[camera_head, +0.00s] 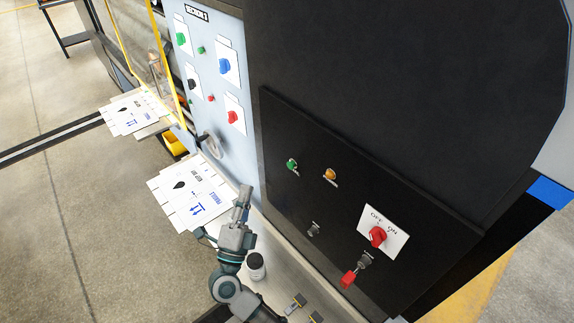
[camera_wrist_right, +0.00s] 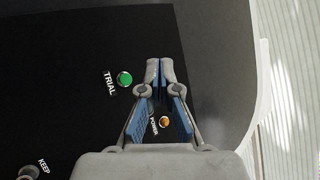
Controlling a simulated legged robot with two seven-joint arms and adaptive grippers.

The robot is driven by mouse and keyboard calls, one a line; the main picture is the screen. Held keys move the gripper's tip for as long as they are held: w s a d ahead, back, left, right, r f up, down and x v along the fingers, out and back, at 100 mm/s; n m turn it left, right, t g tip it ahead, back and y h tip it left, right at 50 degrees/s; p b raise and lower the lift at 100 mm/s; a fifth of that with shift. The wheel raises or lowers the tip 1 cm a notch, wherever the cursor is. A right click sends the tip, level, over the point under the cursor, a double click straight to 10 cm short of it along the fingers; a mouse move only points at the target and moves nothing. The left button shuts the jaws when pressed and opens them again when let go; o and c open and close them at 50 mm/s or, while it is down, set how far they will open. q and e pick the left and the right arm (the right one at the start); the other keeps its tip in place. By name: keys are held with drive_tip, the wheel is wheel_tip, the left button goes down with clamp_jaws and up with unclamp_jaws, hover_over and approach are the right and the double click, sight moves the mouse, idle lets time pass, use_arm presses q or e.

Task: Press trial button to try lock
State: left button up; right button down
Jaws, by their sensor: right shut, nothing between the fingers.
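The green trial button (camera_head: 292,164) is on the black panel (camera_head: 300,125), left of the orange power button (camera_head: 330,174). In the right wrist view, the green button (camera_wrist_right: 125,78) has the label TRIAL beside it. My right gripper (camera_head: 245,191) is shut and empty, to the left of the panel's buttons in the head view. In the wrist view, its closed fingertips (camera_wrist_right: 153,64) appear just right of the green button; contact does not show. The power button (camera_wrist_right: 164,122) shows between the finger links. My left gripper is not in view.
A red OFF/ON switch (camera_head: 377,236) and a red-tagged key (camera_head: 349,277) are lower right on the panel. A dark-capped container (camera_head: 256,267) stands on the ledge beside my arm. The blue-grey panel (camera_head: 207,72) has several knobs.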

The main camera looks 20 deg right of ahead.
sight(290, 166)
drive_tip(key=w+d+p, duration=0.1)
drive_tip(key=w+d, duration=0.2)
drive_tip(key=d, duration=0.6)
drive_tip(key=shift+d, duration=0.2)
idle(0.4)
drive_tip(key=shift+a, duration=0.15)
idle(0.4)
drive_tip(key=shift+p, duration=0.3)
drive_tip(key=shift+d+p, duration=0.3)
drive_tip(key=shift+d, duration=0.2)
